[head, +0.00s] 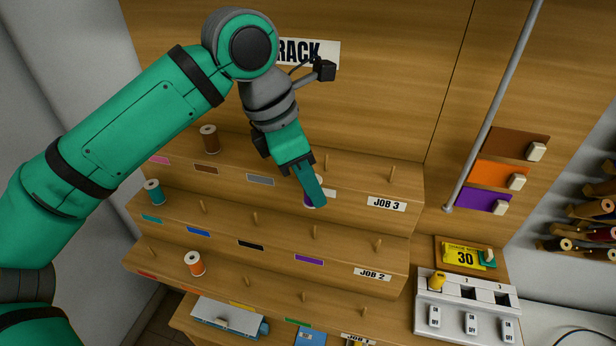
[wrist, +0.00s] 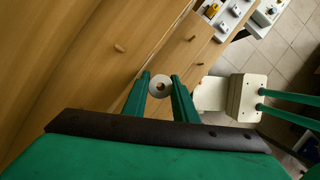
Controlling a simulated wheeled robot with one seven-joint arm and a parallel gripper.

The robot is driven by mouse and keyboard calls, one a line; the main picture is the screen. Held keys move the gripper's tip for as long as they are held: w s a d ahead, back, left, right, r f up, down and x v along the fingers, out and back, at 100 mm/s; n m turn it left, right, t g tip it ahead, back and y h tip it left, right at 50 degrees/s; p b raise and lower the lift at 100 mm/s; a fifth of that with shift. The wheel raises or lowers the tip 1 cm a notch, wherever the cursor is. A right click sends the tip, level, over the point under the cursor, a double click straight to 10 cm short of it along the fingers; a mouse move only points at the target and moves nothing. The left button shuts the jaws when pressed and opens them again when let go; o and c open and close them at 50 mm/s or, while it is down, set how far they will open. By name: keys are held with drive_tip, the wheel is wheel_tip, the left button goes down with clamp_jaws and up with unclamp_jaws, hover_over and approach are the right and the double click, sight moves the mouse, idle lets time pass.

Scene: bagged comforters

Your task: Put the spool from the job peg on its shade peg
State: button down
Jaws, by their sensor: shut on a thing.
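My gripper (head: 314,198) is shut on a purple spool (head: 307,199), mostly hidden behind a finger in the head view. In the wrist view the spool's pale round end (wrist: 160,86) shows between the two fingertips (wrist: 160,90). The gripper and spool are at the right part of the rack, in front of the top step. The purple label (head: 309,260) is on the middle step's front edge, with a bare peg (head: 316,231) above it. The JOB 2 peg (head: 378,244) and JOB 3 peg (head: 391,175) are bare. Whether the spool touches anything is unclear.
A brown spool (head: 209,138) stands on the top step, a teal spool (head: 153,191) on the middle step and an orange spool (head: 194,263) on the bottom step. Other bare pegs stand between them. A switch box (head: 465,308) and a grey pole (head: 495,105) are at the right.

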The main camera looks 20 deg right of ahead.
drive_tip(key=shift+s+d, duration=0.25)
drive_tip(key=shift+s, duration=0.2)
drive_tip(key=shift+f, duration=0.2)
drive_tip(key=shift+w+a+f, duration=0.1)
drive_tip(key=shift+f, duration=2.3)
drive_tip(key=shift+f, duration=2.25)
idle(0.9)
drive_tip(key=c, duration=1)
unclamp_jaws()
drive_tip(key=shift+w+r, duration=0.15)
drive_tip(key=shift+r, duration=0.05)
drive_tip(key=shift+c, duration=0.4)
